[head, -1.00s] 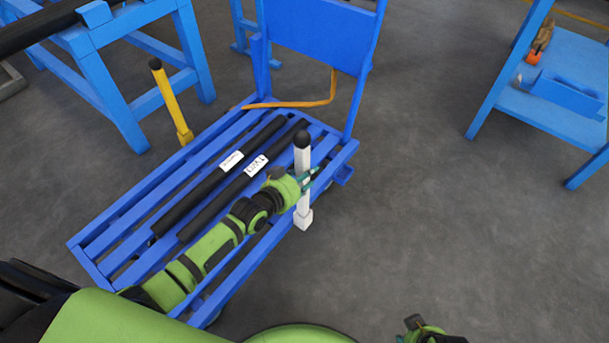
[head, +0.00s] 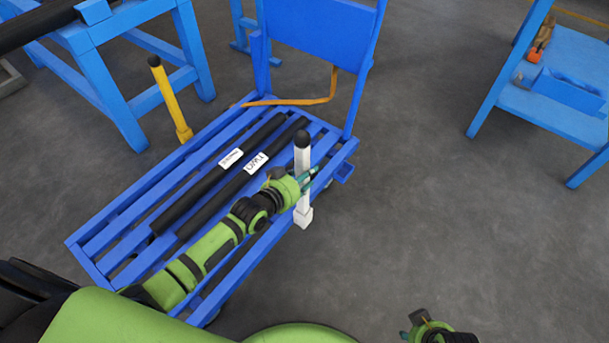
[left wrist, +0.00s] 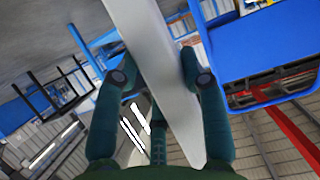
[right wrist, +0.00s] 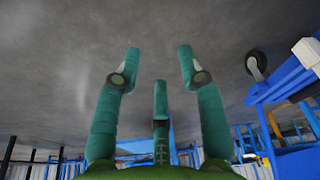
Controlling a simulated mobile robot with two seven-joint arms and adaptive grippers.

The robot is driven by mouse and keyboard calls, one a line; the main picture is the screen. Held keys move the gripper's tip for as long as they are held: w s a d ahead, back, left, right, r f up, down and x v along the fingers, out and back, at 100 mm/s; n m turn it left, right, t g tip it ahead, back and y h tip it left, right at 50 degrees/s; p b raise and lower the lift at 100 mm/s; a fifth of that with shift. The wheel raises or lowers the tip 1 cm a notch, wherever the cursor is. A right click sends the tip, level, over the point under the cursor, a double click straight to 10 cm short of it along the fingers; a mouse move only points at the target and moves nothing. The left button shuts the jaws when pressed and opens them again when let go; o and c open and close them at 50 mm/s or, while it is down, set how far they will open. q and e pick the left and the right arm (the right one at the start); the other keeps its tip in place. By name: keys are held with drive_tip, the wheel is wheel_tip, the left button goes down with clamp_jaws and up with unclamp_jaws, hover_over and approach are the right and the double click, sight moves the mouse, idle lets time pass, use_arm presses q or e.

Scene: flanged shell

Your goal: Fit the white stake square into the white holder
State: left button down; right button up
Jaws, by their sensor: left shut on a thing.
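The white stake (head: 303,175), with a black cap, stands about upright at the near right edge of the blue cart. My left gripper (head: 310,178) is shut on its shaft; in the left wrist view the white stake (left wrist: 155,60) runs between the fingers. The white holder (head: 303,217) is the small block at the stake's foot, on the cart's side. The stake's lower end meets it in the head view; I cannot tell how deep it sits. My right gripper (right wrist: 160,75) is open and empty, away from the cart, low in the head view.
Two black bars (head: 216,188) with white labels lie on the cart's slats (head: 105,238). A yellow stake (head: 168,98) stands at its far side. Blue stands (head: 140,105) are at the left, and a blue shelf table (head: 540,115) is at the right. The floor right of the cart is clear.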

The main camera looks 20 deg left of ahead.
use_arm(q)
drive_tip(key=shift+f+b, duration=0.4)
use_arm(e)
drive_tip(key=shift+r, duration=1)
use_arm(q)
drive_tip(key=c, duration=0.6)
unclamp_jaws()
drive_tip(key=v, duration=1.2)
drive_tip(key=shift+f, duration=0.1)
